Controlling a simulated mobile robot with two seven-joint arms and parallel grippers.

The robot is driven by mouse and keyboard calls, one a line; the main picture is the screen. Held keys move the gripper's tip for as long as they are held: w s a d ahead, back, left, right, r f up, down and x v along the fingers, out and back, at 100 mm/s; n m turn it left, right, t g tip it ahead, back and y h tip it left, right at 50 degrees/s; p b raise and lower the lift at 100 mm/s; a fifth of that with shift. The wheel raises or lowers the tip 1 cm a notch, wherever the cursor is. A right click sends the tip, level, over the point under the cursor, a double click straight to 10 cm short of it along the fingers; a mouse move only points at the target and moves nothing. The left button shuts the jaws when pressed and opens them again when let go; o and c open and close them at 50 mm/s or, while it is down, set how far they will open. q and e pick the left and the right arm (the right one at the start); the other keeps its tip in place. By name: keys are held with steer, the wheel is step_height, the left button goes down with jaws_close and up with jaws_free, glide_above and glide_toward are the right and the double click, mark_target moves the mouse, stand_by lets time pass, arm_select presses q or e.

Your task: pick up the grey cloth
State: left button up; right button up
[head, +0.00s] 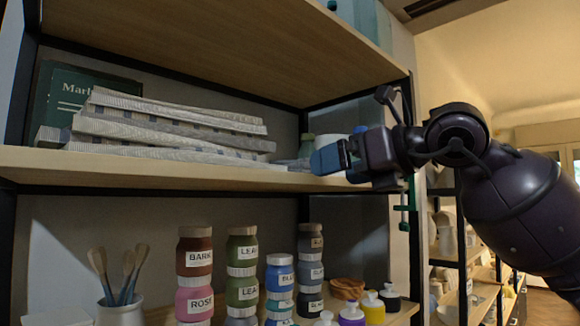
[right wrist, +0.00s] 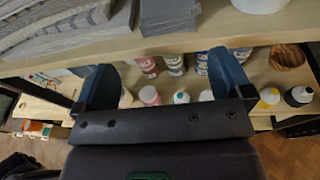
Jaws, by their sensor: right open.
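A grey cloth (right wrist: 168,14) lies at the front edge of the upper shelf board in the right wrist view, beside a stack of folded pale striped cloths (right wrist: 50,22). In the head view only a small part of what looks like this grey cloth (head: 294,163) shows, between the stack (head: 170,128) and my right gripper (head: 335,157). My right gripper is open and empty at the shelf's front edge. In the right wrist view its blue fingers (right wrist: 163,78) are spread below the cloth, apart from it. My left gripper is not in view.
The shelf board (head: 200,172) runs across, with another board above (head: 220,40). Paint jars (head: 194,258), squeeze bottles (head: 374,306), a wooden bowl (head: 347,288) and a brush pot (head: 120,312) stand below. A green book (head: 85,88) stands behind the stack.

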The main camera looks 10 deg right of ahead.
mark_target(301, 160)
steer(key=shift+m+t+h, duration=0.3)
steer(key=shift+t+h, duration=0.3)
steer(key=shift+w+a+r+p, duration=0.25)
steer(key=shift+w+a+r, duration=0.2)
steer(key=shift+w, duration=0.3)
steer(key=shift+w+a+r+p, duration=0.35)
steer(key=shift+w+r, duration=0.15)
steer(key=shift+w, duration=0.3)
steer(key=shift+w+a+r+p, duration=0.2)
steer(key=shift+w+a+r, duration=0.25)
steer(key=shift+w, duration=0.3)
steer(key=p+x, duration=0.1)
steer(key=x, duration=0.3)
steer(key=shift+w+a+f, duration=0.15)
steer(key=shift+a, duration=0.05)
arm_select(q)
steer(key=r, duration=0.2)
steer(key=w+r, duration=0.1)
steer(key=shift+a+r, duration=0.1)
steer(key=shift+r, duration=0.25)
arm_select(e)
steer(key=shift+c, duration=1.2)
steer(key=c, duration=0.7)
steer(key=shift+c, duration=0.6)
steer(key=shift+d, duration=0.1)
